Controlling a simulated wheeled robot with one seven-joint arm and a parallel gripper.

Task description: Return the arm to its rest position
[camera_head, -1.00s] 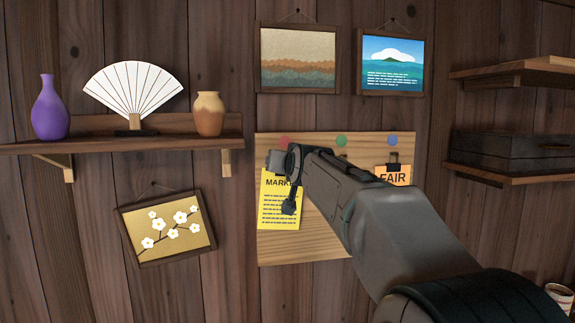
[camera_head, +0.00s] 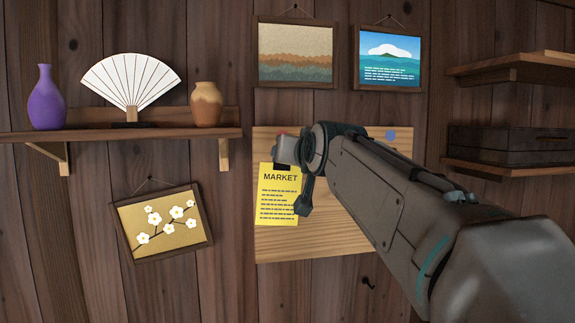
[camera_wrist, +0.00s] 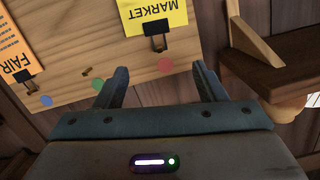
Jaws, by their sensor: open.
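My arm reaches in from the lower right in the head view, in front of a wooden notice board (camera_head: 300,240). My gripper (camera_wrist: 162,78) is open in the wrist view, with nothing between its two fingers. In the head view only one dark finger shows clearly, beside the yellow MARKET sheet (camera_head: 278,208). That sheet hangs from a black clip on the board; it also shows in the wrist view (camera_wrist: 152,12), clear of the fingers. The orange FAIR sheet (camera_wrist: 14,48) hangs at the left in the wrist view. My arm hides it in the head view.
A shelf (camera_head: 90,135) at left holds a purple vase (camera_head: 46,100), a white fan (camera_head: 126,80) and a tan jar (camera_head: 206,105). Framed pictures hang on the wall. Right shelves hold a dark box (camera_head: 505,146).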

